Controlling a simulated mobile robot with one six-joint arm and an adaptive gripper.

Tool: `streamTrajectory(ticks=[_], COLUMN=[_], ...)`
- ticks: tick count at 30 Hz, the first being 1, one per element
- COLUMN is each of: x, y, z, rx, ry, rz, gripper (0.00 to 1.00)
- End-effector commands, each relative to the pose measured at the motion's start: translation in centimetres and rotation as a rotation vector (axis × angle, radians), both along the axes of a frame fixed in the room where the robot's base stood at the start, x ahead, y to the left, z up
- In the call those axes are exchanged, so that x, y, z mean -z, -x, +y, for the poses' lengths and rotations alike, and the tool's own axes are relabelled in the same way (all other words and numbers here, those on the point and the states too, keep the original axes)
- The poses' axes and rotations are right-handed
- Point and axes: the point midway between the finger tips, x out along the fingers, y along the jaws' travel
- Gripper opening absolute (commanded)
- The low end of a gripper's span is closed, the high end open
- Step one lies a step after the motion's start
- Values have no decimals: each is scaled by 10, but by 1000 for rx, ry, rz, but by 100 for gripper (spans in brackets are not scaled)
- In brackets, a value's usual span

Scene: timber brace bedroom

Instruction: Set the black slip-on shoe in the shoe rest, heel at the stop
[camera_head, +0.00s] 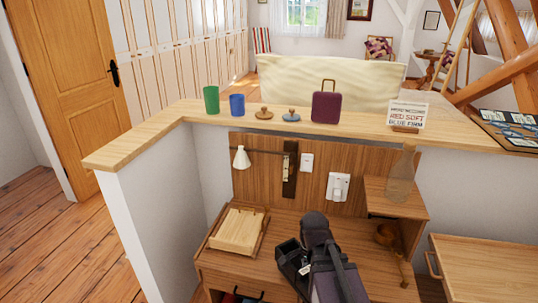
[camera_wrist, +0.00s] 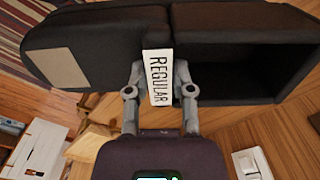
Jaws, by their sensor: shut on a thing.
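The black shoe (camera_wrist: 90,40) fills the top of the wrist view, with a white REGULAR label and a dark hollow opening at the right. My gripper (camera_wrist: 158,80) is shut on it, a finger at each side of the label. In the head view the shoe (camera_head: 289,256) is above the desk, partly hidden by my gripper (camera_head: 304,268) and arm. A pale wooden piece in a darker wooden tray (camera_head: 212,241), likely the shoe rest, lies to its left, apart from it. I cannot tell which end is its stop.
The desk (camera_head: 262,262) has clear wood between tray and shoe. The ledge behind holds a green cup (camera_head: 211,100), blue cup (camera_head: 237,105), purple case (camera_head: 326,108) and sign (camera_head: 407,114). A lamp (camera_head: 241,158) hangs above the tray.

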Motion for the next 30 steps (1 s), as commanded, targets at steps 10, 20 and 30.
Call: streamTrajectory(ticks=[10, 20, 30], x=[-44, -89, -126], y=[0, 0, 0], z=[0, 0, 0], rx=[0, 0, 0], ry=[0, 0, 0], rz=[0, 0, 0], gripper=[0, 0, 0])
